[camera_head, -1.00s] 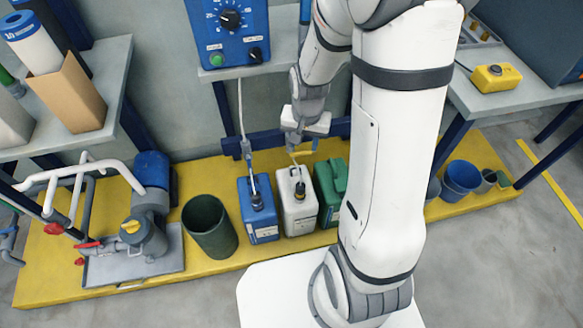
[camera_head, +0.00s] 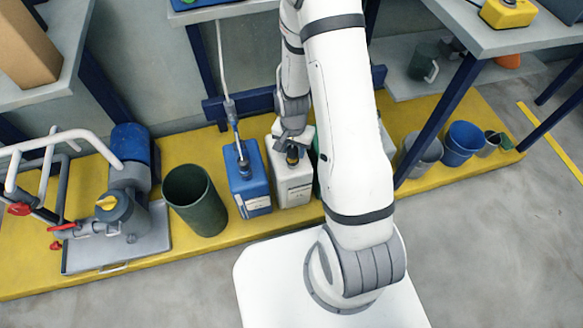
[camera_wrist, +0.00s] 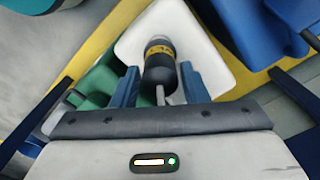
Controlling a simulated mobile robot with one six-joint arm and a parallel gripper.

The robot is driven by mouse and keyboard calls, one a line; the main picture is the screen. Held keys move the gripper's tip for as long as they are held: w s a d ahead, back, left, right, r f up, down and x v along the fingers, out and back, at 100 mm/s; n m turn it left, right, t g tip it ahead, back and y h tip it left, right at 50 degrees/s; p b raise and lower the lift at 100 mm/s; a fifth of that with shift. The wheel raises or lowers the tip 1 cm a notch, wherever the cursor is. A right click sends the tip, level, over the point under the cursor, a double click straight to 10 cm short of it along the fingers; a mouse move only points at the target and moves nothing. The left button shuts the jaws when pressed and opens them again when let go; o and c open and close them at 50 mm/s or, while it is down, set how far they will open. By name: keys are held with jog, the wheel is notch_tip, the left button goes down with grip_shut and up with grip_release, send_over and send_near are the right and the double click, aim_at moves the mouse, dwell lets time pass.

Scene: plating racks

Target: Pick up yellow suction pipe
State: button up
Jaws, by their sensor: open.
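The yellow suction pipe (camera_wrist: 161,62) shows in the wrist view as a dark cylinder with a yellow band, standing in the top of a white canister (camera_wrist: 203,45). In the head view its dark end with a bit of yellow (camera_head: 292,155) shows on the white canister (camera_head: 291,184), just below my gripper. My gripper (camera_wrist: 160,72) is open, with one blue finger on each side of the pipe. Whether the fingers touch it, I cannot tell. In the head view my wrist hides the upper pipe and the fingertips.
A blue canister (camera_head: 247,184) with a grey pipe stands close on the left. A green canister (camera_wrist: 100,80) stands on the other side, mostly hidden by my arm in the head view. A dark green bin (camera_head: 196,202) and a pump (camera_head: 120,212) are further left; buckets (camera_head: 462,147) stand right.

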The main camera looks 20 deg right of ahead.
notch_tip(320, 180, down, 2)
jog(key=shift+r, duration=0.1)
grip_shut()
dwell(0.4)
